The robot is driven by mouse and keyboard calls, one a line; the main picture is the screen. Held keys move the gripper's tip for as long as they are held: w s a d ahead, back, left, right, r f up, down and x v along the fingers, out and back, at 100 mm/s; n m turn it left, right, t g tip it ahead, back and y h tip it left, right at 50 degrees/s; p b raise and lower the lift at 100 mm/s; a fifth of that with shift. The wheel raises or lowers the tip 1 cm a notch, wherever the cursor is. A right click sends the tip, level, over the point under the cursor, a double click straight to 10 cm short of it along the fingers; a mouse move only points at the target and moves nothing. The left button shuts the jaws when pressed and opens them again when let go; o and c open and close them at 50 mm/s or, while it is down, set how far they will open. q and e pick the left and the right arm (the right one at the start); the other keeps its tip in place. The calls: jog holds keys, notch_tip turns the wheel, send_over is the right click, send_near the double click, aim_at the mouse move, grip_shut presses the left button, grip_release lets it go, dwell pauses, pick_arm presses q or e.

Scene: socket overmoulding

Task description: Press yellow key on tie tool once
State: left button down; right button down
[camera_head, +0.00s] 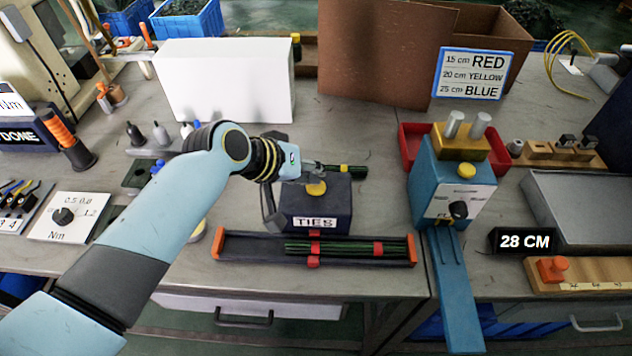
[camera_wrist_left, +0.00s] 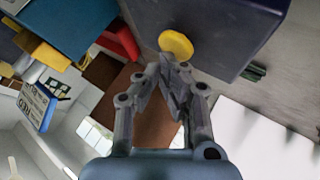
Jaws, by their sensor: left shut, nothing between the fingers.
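The tie tool (camera_head: 318,213) is a dark box labelled TIES, standing on the bench in the middle of the head view. Its round yellow key (camera_head: 316,188) is on the top face. My left gripper (camera_head: 317,167) is shut and empty, right by the key. In the left wrist view the yellow key (camera_wrist_left: 176,44) stands out from the dark tie tool (camera_wrist_left: 225,28). The closed fingertips of my left gripper (camera_wrist_left: 173,62) are at the key's near edge there; I cannot tell whether they touch it. My right gripper is not in view.
A dark tray (camera_head: 250,245) with orange ends holds a green-black bundle (camera_head: 345,248) in front of the tool. Another dark-green bundle (camera_head: 345,169) shows behind it. A blue machine (camera_head: 425,180) stands right, a white box (camera_head: 225,82) behind left.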

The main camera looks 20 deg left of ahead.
pick_arm(q)
jog(key=shift+f, duration=0.3)
dwell(0.4)
jog(key=shift+r, duration=0.1)
jog(key=shift+r+p, duration=0.95)
jog(key=shift+p, duration=0.05)
notch_tip(320, 180, up, 5)
jog(key=p, duration=0.5)
jog(key=shift+r, duration=0.1)
dwell(0.4)
